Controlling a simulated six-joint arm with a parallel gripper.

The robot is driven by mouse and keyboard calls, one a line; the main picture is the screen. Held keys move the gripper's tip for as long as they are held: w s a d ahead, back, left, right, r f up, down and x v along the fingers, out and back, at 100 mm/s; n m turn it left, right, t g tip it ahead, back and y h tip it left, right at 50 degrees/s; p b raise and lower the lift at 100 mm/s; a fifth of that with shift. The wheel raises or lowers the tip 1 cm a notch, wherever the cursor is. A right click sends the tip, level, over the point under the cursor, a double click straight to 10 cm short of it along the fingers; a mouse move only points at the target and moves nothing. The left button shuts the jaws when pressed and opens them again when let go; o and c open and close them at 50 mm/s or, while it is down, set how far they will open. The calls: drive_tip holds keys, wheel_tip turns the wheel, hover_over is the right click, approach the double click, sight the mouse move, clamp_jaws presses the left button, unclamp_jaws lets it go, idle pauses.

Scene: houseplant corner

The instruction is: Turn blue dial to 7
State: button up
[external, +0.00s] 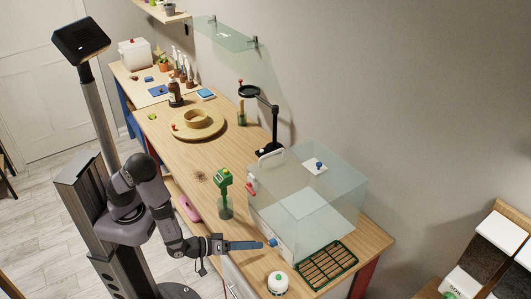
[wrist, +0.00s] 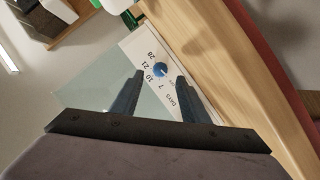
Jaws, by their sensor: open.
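The blue dial (wrist: 160,69) sits on a white panel (wrist: 136,47) printed with 28, 21, 10, 7 and DAYS. In the external view the dial (external: 272,242) is low on the front of a clear box. My gripper (wrist: 161,76) is open. Its two dark fingertips lie either side of the dial in the wrist view, and I cannot tell whether they touch it. In the external view my gripper (external: 259,245) reaches right, level with the dial and close to it. Which number the dial points at is too small to tell.
The clear box (external: 325,195) stands on the wooden bench (external: 180,150). A white round pot (external: 278,283) and a green rack (external: 327,264) are close by at the near end. A green-topped bottle (external: 224,195) stands left of the box. The bench middle is mostly clear.

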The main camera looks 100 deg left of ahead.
sight(273, 243)
drive_tip(key=shift+p+x, duration=0.6)
drive_tip(key=shift+x, duration=2.15)
clamp_jaws()
